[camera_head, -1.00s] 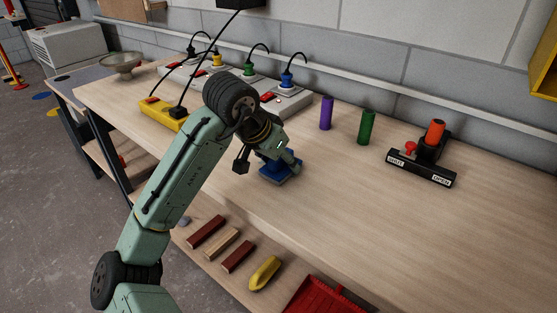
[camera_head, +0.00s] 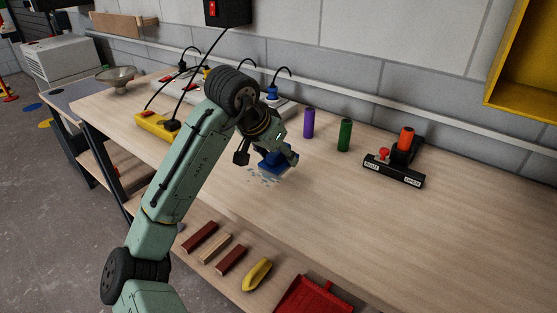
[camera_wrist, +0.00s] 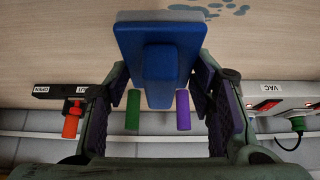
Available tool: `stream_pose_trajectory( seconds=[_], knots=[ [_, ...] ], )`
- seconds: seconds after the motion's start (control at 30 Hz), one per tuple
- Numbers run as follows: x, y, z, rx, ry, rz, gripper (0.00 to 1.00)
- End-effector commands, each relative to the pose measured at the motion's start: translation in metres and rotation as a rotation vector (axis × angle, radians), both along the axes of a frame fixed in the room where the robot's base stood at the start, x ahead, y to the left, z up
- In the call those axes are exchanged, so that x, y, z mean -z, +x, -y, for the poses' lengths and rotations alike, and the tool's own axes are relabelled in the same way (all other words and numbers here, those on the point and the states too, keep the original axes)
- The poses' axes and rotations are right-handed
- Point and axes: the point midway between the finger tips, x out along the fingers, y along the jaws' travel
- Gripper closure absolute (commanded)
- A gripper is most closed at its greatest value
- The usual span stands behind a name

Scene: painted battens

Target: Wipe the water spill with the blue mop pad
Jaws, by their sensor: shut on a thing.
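The blue mop pad (camera_head: 273,164) is in my gripper (camera_head: 281,149), over the middle of the workbench. In the wrist view the pad (camera_wrist: 135,38) has a flat block and a narrower grip, with my gripper's fingers (camera_wrist: 160,80) on both sides of it. The water spill (camera_head: 262,176) shows as small bluish patches on the wood just below and left of the pad. Part of the spill (camera_wrist: 208,10) also shows at the top edge of the wrist view. The pad appears a little above the bench, tilted; whether it touches is hard to tell.
A purple cylinder (camera_head: 309,123) and a green cylinder (camera_head: 344,135) stand behind the pad. A black switch unit (camera_head: 394,172) with an orange handle is at right. Power strips with plugs and a yellow box (camera_head: 154,124) lie behind my arm. The right of the bench (camera_head: 420,235) is clear.

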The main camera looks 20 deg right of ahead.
Motion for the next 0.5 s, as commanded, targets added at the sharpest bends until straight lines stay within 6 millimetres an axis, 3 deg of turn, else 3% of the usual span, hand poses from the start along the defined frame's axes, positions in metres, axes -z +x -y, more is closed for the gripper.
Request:
stream_pose_trajectory(
  seconds=[0.23,0.5],
  knots=[
    [-0.021,0.005,0.001,-0.003,0.000,0.000,0.77],
    [-0.025,0.006,0.001,-0.004,0.001,-0.001,0.77]
  ],
)
